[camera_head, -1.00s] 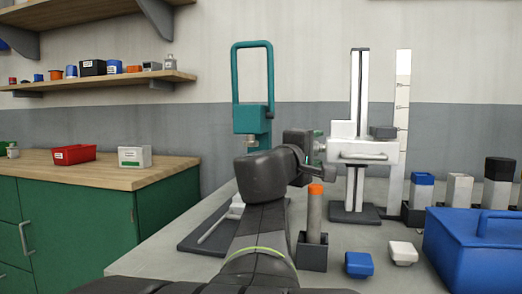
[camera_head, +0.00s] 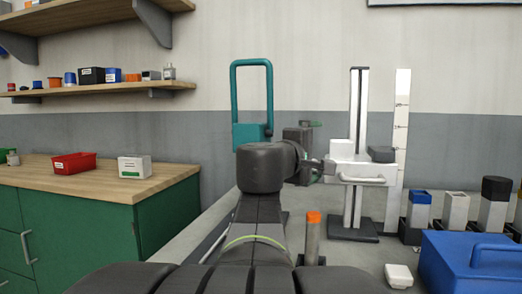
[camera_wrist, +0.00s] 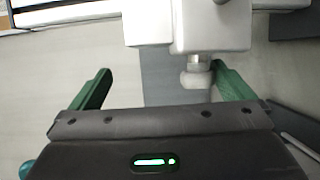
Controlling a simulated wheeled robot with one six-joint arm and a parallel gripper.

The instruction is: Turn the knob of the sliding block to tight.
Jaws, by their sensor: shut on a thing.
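The white sliding block (camera_head: 360,172) sits on a pale upright post (camera_head: 357,105) with a dark foot. Its front carries a light handle bar (camera_head: 362,181). My gripper (camera_head: 325,172) is at the block's left side, level with it. In the wrist view the block (camera_wrist: 210,25) is at the top, and a pale round knob (camera_wrist: 195,76) sticks out of it. The green fingers of my gripper (camera_wrist: 160,72) stand either side, with the knob close against the right finger. No tight mark is readable.
A white scale (camera_head: 402,130) stands right of the post. A teal frame (camera_head: 251,100) is behind my arm. An orange-topped cylinder (camera_head: 313,235), a small white block (camera_head: 398,276) and a blue box (camera_head: 472,262) are in front. Several capped blocks stand at the right.

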